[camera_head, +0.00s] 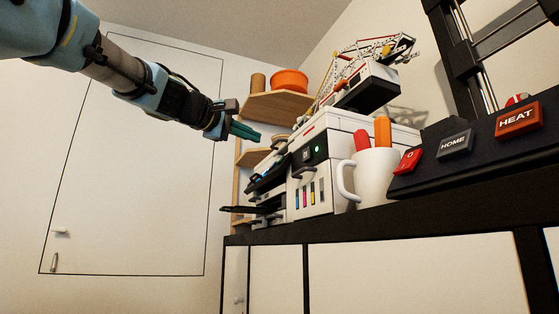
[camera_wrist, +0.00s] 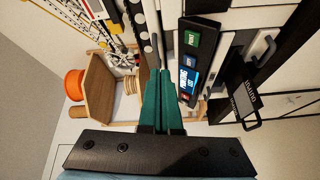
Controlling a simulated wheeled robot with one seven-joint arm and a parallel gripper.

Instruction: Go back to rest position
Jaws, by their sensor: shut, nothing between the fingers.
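My gripper (camera_head: 246,132) shows in the head view at the end of my arm, which reaches in from the upper left. It is in the air, left of and above the printer (camera_head: 322,150), in front of the corner shelf. Its teal fingers (camera_wrist: 161,100) point up the picture in the wrist view, lie together and hold nothing. The printer's button panel (camera_wrist: 188,65) with a small lit screen is just right of the fingertips in that view. Whether the fingertips are clear of the printer is hard to tell in depth.
A white mug (camera_head: 372,176) with red and orange items stands right of the printer. A black machine with HOME and HEAT buttons (camera_head: 455,143) is at the right. A crane model (camera_head: 365,75) sits on top. The air left of my gripper is free.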

